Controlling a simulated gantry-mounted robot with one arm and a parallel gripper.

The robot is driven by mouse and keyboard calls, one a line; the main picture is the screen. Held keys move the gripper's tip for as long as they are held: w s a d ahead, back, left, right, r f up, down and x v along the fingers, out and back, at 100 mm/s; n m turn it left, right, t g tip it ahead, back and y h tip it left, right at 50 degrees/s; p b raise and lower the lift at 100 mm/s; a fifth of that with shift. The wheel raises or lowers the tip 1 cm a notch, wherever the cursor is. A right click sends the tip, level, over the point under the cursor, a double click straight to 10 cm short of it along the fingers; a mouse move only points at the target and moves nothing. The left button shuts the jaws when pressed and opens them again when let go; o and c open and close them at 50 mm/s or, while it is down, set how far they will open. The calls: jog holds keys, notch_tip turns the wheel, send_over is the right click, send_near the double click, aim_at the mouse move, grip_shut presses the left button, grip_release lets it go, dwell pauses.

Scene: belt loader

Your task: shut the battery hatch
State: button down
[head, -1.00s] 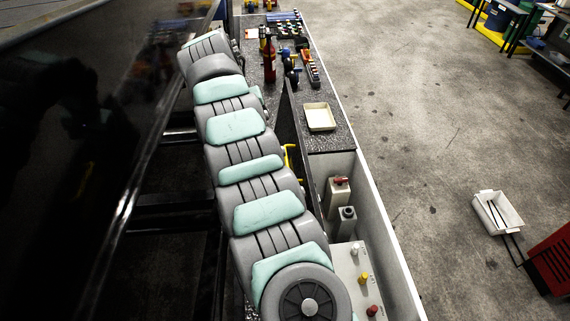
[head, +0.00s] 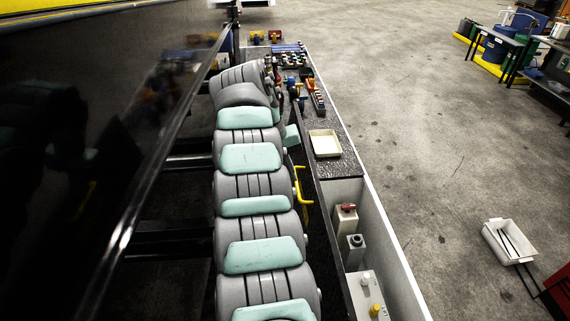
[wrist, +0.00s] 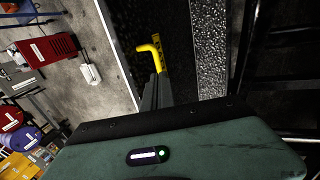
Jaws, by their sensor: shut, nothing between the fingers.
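A yellow handle (head: 301,188) shows just right of my arm in the head view, beside a dark panel (head: 322,225). In the wrist view the bent yellow handle (wrist: 151,52) stands at a dark strip with yellow markings. I cannot tell the battery hatch's outline or how far open it is. My gripper (wrist: 157,82) shows in the wrist view as narrow grey fingers, shut and empty. Its tips appear close to the handle; whether they touch is unclear. In the head view my arm hides the gripper.
A speckled deck (head: 337,170) carries a cream tray (head: 325,143) and several tools. Below it, a bay holds grey containers (head: 346,218) and a control box (head: 366,290). A dark glossy wall (head: 110,130) stands left. Open floor lies right, with a white tray (head: 508,242).

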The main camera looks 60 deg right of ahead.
aim_at(311, 190)
jog(key=shift+x, duration=0.95)
jog(key=shift+s+d+f+p, duration=0.1)
jog(key=shift+s+d+p, duration=0.15)
jog(key=shift+s+d, duration=0.45)
jog(key=shift+s+d+f+p, duration=0.1)
jog(key=shift+s+d+p, duration=0.15)
jog(key=shift+s+d, duration=0.4)
jog(key=shift+s+a, duration=0.2)
